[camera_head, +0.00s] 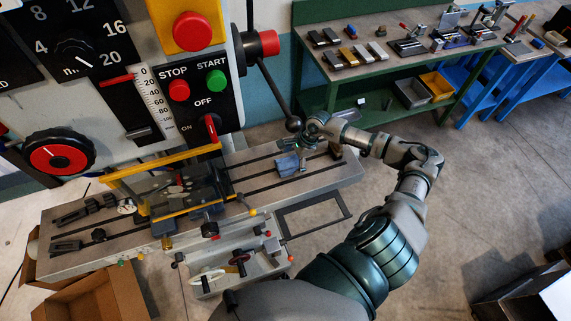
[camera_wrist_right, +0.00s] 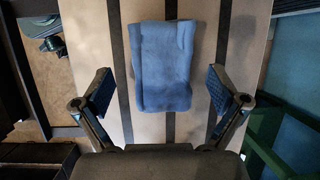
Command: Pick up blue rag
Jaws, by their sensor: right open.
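The blue rag (camera_head: 287,165) lies folded on the slotted machine table (camera_head: 335,172), right of the vise in the head view. In the right wrist view the blue rag (camera_wrist_right: 163,65) lies flat between and ahead of my fingers, across the dark slots. My right gripper (camera_wrist_right: 160,95) is open and empty, with one finger on each side of the rag and apart from it. In the head view my right gripper (camera_head: 300,145) is small, above and beside the rag. My left gripper is not in view.
A vise with yellow guard bars (camera_head: 190,205) stands left of the rag. A black lever with a ball knob (camera_head: 293,122) hangs close to my right gripper. A control panel (camera_head: 195,100) rises at upper left. A green workbench (camera_head: 400,60) with tools stands behind.

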